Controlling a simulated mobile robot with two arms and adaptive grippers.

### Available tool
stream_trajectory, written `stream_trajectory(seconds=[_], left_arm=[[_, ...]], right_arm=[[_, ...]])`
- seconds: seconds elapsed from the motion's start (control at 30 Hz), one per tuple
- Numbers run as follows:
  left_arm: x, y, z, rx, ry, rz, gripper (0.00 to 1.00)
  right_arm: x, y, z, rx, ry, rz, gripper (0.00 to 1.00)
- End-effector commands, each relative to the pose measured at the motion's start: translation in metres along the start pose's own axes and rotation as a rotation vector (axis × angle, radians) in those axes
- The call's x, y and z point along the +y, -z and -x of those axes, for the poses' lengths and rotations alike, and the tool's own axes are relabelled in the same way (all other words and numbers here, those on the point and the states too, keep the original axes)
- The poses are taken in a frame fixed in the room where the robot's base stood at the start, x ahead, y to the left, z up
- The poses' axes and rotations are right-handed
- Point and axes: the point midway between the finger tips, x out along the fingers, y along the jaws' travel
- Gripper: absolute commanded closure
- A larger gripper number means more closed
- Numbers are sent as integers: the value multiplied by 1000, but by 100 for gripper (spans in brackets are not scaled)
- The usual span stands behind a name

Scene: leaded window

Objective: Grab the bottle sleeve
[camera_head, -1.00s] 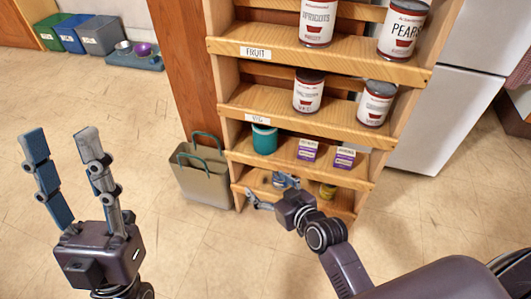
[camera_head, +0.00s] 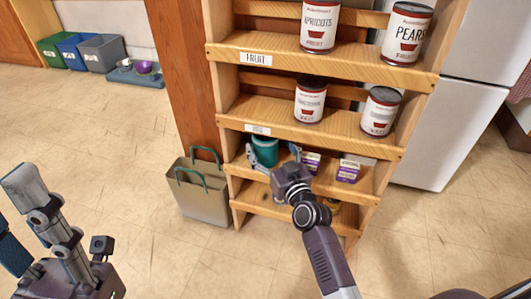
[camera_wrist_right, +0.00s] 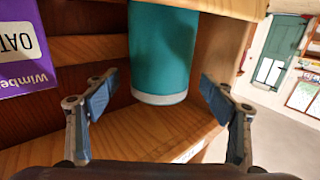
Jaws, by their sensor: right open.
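The bottle sleeve, a teal cylinder (camera_head: 266,151), stands on the third shelf down of the wooden rack, at its left end. It fills the upper middle of the right wrist view (camera_wrist_right: 162,45), with a pale band at one end. My right gripper (camera_head: 273,156) is open in front of it. In the right wrist view its two fingers (camera_wrist_right: 159,93) are spread to either side of the sleeve, with gaps, and nothing is held. My left gripper (camera_head: 28,232) is open and empty at the lower left, partly cut off by the frame, far from the rack.
Purple-and-white boxes (camera_head: 348,171) stand right of the sleeve; one shows close in the wrist view (camera_wrist_right: 25,50). Cans (camera_head: 310,100) fill the shelves above. A shelf side board borders the sleeve. An olive bag (camera_head: 201,190) stands left of the rack (camera_head: 300,126).

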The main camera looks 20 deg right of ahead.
Motion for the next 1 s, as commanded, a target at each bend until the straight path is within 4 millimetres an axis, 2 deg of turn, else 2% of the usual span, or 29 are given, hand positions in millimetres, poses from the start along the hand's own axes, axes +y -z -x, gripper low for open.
stream_trajectory(seconds=[0.03,0.2,0.47,0.87,1.0], left_arm=[[0,-2,7,0,0,0,60],[0,-2,7,8,-4,-1,60],[0,-2,6,8,-5,-1,60],[0,-2,6,8,-4,0,60],[0,-2,6,8,-4,0,60]], right_arm=[[0,-3,-8,3,-1,-2,24],[0,-2,-23,0,0,-1,24],[0,-1,-24,-1,0,0,25],[0,-1,-24,-2,0,0,69],[1,-1,-24,-1,0,0,70]])
